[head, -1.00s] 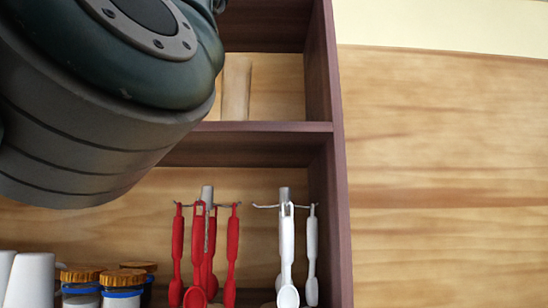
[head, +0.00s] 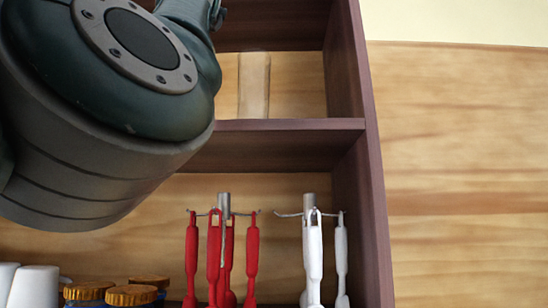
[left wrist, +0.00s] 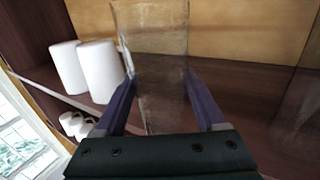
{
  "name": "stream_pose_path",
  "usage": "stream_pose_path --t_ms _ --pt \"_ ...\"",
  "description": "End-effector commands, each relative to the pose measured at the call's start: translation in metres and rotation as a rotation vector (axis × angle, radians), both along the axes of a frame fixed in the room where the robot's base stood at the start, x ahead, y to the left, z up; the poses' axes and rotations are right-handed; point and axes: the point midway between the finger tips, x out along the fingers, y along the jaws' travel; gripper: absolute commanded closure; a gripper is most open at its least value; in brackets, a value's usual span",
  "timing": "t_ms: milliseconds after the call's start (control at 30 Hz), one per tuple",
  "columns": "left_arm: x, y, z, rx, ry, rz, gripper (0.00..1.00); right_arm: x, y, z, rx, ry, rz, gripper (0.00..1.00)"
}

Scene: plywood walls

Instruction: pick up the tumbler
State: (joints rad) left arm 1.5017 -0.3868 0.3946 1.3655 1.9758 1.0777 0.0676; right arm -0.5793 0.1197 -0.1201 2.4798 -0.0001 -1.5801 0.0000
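The tumbler (left wrist: 158,45) is a clear glass in the middle of the left wrist view. My left gripper (left wrist: 159,80) has its two dark fingers spread, one on each side of the glass. The fingertips are close to its sides; I cannot tell whether they touch. The near end of the glass lies close to the gripper's palm. In the head view my dark left arm covers the upper left, and neither the left fingers nor the tumbler show. My right gripper is in no view.
White cups (left wrist: 100,70) stand left of the tumbler on a dark wooden shelf (left wrist: 240,85). Another clear pane or glass shows at the far right. In the head view, orange-lidded jars (head: 130,296), red utensils (head: 222,260) and white utensils (head: 314,260) occupy the lower compartment.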

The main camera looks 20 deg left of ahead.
Motion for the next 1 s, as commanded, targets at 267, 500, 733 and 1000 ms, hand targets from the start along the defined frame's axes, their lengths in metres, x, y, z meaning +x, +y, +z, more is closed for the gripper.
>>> stream_pose_path --t_ms 267,500,733,1000 --pt "-0.0001 -0.0001 0.0002 0.000 0.000 0.000 0.60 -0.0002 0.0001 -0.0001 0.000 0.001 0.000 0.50" --pt "-0.0001 -0.0001 0.0003 0.001 -0.001 0.000 0.87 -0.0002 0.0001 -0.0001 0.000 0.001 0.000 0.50" --pt "-0.0004 -0.0001 0.0011 0.001 -0.003 0.000 1.00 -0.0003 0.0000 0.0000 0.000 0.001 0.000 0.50" --pt "-0.0027 -0.0018 0.0061 0.001 -0.004 0.001 1.00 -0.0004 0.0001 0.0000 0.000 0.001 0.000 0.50"
